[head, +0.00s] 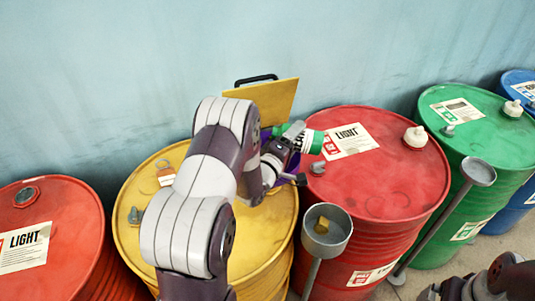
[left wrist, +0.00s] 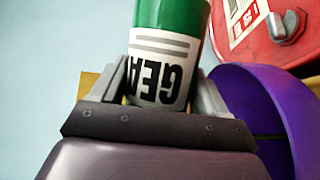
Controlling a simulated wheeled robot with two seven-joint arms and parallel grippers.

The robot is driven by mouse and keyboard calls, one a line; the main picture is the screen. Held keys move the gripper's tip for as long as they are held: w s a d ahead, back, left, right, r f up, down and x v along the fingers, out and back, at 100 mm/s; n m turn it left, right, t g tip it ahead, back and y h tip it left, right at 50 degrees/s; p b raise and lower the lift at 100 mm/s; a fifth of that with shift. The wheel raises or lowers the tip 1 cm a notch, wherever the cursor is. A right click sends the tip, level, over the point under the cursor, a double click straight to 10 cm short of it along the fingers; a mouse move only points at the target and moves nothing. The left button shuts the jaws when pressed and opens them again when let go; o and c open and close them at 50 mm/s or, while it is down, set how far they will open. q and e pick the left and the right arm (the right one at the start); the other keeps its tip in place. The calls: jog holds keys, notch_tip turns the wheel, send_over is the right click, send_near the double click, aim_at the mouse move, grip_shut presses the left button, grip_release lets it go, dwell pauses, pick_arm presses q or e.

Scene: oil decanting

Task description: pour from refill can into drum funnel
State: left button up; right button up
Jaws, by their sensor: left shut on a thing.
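The refill can (head: 312,141) is green with a white label, held tilted well over above the gap between the yellow drum and the middle red drum. In the left wrist view the can (left wrist: 170,30) shows between the fingers, its label reading "GEA" upside down. My left gripper (head: 292,146) is shut on it; the wrist view also shows this gripper (left wrist: 163,98). The purple funnel (left wrist: 245,90) has its wide rim at the right of the wrist view, beside the can. In the head view the arm mostly hides it. My right gripper is at the bottom right corner, its fingers unclear.
A yellow drum (head: 140,205), red drums (head: 400,180) (head: 70,220), a green drum (head: 490,140) and a blue drum (head: 520,80) stand along the wall. A tan panel (head: 268,98) with a black handle stands behind. Grey cups on posts (head: 318,245) (head: 479,171) stand in front.

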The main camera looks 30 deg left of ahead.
pick_arm(q)
jog(key=shift+a+r+n+t, duration=0.1)
jog(key=shift+r+n+t, duration=0.25)
jog(key=shift+n, duration=0.35)
dwell(1.0)
jog(key=shift+s+a+f+n+t+b, duration=0.1)
jog(key=shift+f+n+t+b, duration=0.15)
jog(key=shift+n+b, duration=0.65)
dwell(0.7)
jog(key=shift+s+a+r+n+t+y+b, duration=0.15)
jog(key=shift+r+n+t+b, duration=0.1)
jog(key=shift+n, duration=0.35)
jog(key=shift+w+a+r+n+t+y+b, duration=0.1)
jog(key=shift+a+r+n+t+y+b, duration=0.15)
jog(key=shift+n, duration=0.35)
jog(key=shift+s+a+r+n+t+y+b, duration=0.1)
jog(key=shift+r+n, duration=0.2)
jog(key=shift+n, duration=0.3)
dwell(0.8)
